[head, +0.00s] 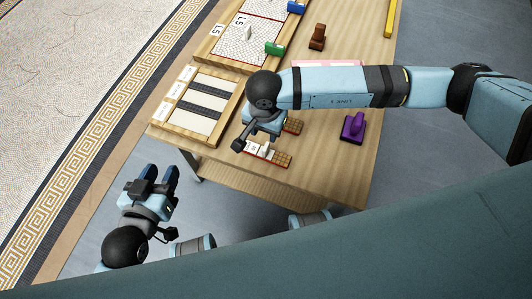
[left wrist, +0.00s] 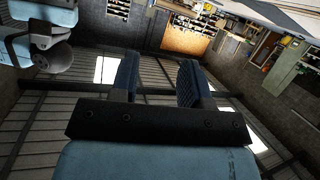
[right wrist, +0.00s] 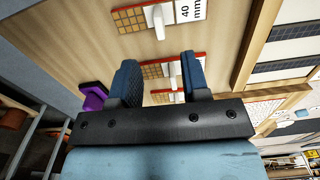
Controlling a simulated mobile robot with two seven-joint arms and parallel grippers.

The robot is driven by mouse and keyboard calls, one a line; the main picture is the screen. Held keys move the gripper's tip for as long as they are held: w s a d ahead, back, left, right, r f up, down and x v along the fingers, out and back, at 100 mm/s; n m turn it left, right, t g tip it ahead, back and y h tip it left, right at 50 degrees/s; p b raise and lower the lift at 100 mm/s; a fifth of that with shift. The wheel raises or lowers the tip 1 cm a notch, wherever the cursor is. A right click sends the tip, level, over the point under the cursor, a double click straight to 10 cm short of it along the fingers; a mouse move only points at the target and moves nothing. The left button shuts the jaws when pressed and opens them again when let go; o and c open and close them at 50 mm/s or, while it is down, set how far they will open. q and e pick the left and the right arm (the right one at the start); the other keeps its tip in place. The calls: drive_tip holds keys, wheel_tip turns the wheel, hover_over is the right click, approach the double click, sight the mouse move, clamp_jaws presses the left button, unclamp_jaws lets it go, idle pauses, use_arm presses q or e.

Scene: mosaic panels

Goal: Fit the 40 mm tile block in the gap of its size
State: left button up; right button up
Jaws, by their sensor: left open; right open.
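The 40 mm tile block (head: 282,159) lies near the table's front edge, with red base, tan tile grid, white knob and label. In the right wrist view the "40 mm" label (right wrist: 190,9) shows at the top. My right gripper (right wrist: 160,75) is open and empty, pointing down beside this block. A similar block (right wrist: 172,69) shows between its fingers, farther below. A wooden-framed panel (head: 156,126) with two dark strips lies left of the gripper; I cannot tell which gap is 40 mm. My left gripper (head: 160,178) is open and empty, off the table's left front.
A third similar block (right wrist: 160,97) lies beyond the middle one. A purple handled block (head: 353,127) stands right. Another framed panel (head: 203,52), with green (head: 275,48) and blue (head: 296,6) pieces, and a brown piece (head: 317,37) are farther back. The table's front right is clear.

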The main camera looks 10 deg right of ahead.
sight(266, 146)
wheel_tip(266, 146, down, 5)
drive_tip(key=shift+r+b, duration=0.1)
drive_tip(key=shift+b, duration=0.3)
wheel_tip(266, 146, down, 4)
drive_tip(key=shift+d+r+b, duration=0.15)
drive_tip(key=shift+r+b, duration=0.1)
drive_tip(key=shift+b, duration=0.35)
drive_tip(key=shift+w+f, duration=0.1)
drive_tip(key=shift+f, duration=0.55)
use_arm(q)
drive_tip(key=r, duration=0.1)
drive_tip(key=d+r+t+h, duration=0.1)
drive_tip(key=r, duration=0.1)
drive_tip(key=w+d+r+t, duration=0.1)
drive_tip(key=shift+w+r+h, duration=0.1)
drive_tip(key=shift+r+h, duration=0.15)
drive_tip(key=shift+h, duration=0.05)
use_arm(e)
clamp_jaws()
